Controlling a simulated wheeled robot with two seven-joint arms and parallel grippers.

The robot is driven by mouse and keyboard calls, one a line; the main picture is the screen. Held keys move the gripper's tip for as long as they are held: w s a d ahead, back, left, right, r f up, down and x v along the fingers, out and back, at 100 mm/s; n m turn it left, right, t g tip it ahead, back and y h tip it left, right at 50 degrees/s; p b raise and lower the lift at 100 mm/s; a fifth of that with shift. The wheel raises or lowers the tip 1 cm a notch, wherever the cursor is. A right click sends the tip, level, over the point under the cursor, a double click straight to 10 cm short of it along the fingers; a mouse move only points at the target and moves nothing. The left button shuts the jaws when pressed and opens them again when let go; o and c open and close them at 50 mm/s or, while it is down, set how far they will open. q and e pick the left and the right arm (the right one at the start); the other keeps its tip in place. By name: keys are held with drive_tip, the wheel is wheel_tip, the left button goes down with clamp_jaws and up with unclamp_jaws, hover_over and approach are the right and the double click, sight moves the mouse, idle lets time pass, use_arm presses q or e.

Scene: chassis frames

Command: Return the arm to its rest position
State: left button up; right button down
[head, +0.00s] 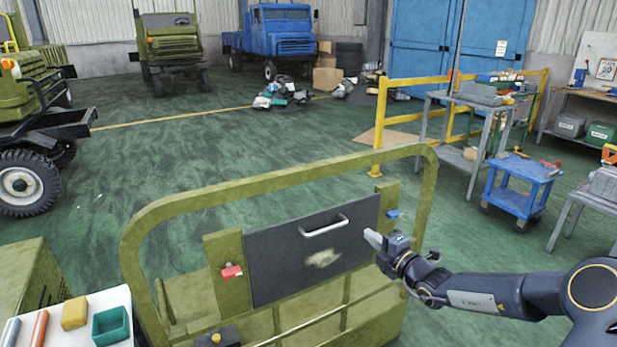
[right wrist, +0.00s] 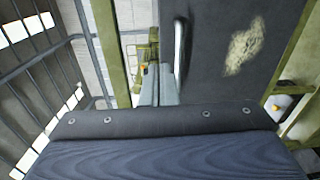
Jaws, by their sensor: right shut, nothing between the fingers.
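My right gripper (head: 374,239) shows in the head view just to the right of a dark panel (head: 280,265) set in an olive tubular frame (head: 290,183). Its fingers are shut and empty, pointing left towards the panel. The panel has a silver handle (head: 324,226) and a pale worn patch. In the right wrist view the shut fingers (right wrist: 159,85) are beside the handle (right wrist: 179,55); I cannot tell the exact gap. The right arm reaches in from the right edge. My left gripper is not in view.
A red block (head: 232,271) and a blue block (head: 392,214) sit on the frame's posts. A white table (head: 70,330) with a green bin (head: 111,326) stands at lower left. A blue cart (head: 522,185) and benches stand at right. Open green floor lies beyond the frame.

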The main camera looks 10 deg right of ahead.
drive_tip(key=s+a+r+n+g+y, duration=0.2)
drive_tip(key=s+a+r+n+g, duration=0.3)
drive_tip(key=s+n, duration=0.65)
drive_tip(key=s+a+r+n+g+y, duration=0.3)
drive_tip(key=s+a+n, duration=0.55)
drive_tip(key=n, duration=0.65)
drive_tip(key=s+d+f+n+g+h, duration=0.1)
drive_tip(key=s+d+f+n+h, duration=0.1)
drive_tip(key=s+n, duration=0.5)
drive_tip(key=s+d+f+n+g+h, duration=0.1)
drive_tip(key=s+d+f+n+h, duration=0.2)
drive_tip(key=s+n, duration=0.4)
drive_tip(key=s+d+f+n+h, duration=0.2)
drive_tip(key=s+f+n, duration=0.1)
drive_tip(key=s+n, duration=0.4)
drive_tip(key=shift+d+g+h, duration=0.35)
drive_tip(key=shift+g+h, duration=0.05)
drive_tip(key=shift+s+d, duration=0.1)
